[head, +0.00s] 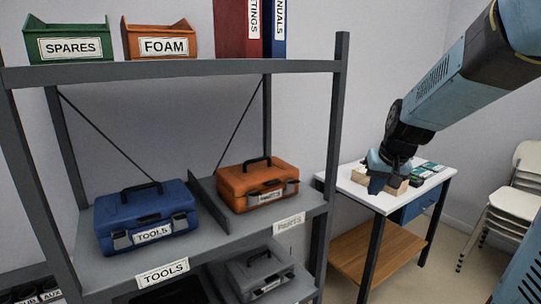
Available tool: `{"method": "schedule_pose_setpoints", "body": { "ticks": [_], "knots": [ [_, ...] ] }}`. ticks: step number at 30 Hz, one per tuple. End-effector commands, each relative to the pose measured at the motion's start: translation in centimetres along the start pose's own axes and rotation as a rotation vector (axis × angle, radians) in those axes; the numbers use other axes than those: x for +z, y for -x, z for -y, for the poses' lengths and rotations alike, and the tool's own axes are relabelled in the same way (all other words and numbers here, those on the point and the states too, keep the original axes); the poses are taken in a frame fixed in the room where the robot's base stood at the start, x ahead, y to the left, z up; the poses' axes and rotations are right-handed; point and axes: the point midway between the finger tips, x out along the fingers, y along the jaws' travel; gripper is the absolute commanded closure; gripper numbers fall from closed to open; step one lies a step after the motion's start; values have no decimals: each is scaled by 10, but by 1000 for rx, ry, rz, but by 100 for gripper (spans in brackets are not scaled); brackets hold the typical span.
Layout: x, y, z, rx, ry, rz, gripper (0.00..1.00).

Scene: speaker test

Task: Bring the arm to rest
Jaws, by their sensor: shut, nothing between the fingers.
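My arm (462,78) is blue and black and reaches in from the upper right. My gripper (376,186) points down in front of the white-topped table (362,196) at the right. Its fingers are shut with nothing held. Behind the gripper, a light wooden or cardboard item (397,187) on the table is partly hidden. I cannot tell from this view how far the fingertips are from it.
A grey shelf rack (190,68) fills the left and middle. It holds a blue toolbox (146,213), an orange toolbox (257,183), a grey case (262,270), bins and binders. Dark green items (428,168) lie on the table. White chairs (510,205) stand at the right.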

Motion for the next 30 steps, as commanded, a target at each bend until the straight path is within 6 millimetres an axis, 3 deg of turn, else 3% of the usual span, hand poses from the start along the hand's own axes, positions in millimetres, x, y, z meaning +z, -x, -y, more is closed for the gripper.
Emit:
{"method": "schedule_pose_setpoints", "body": {
  "ticks": [6, 15, 22, 30],
  "knots": [
    [41, 49, 16, 11, 53, -23, 100],
    [102, 100, 25, 34, 110, -53, 100],
    [145, 125, 23, 52, 139, -74, 100],
    [163, 133, 20, 61, 149, -81, 100]
  ]
}}
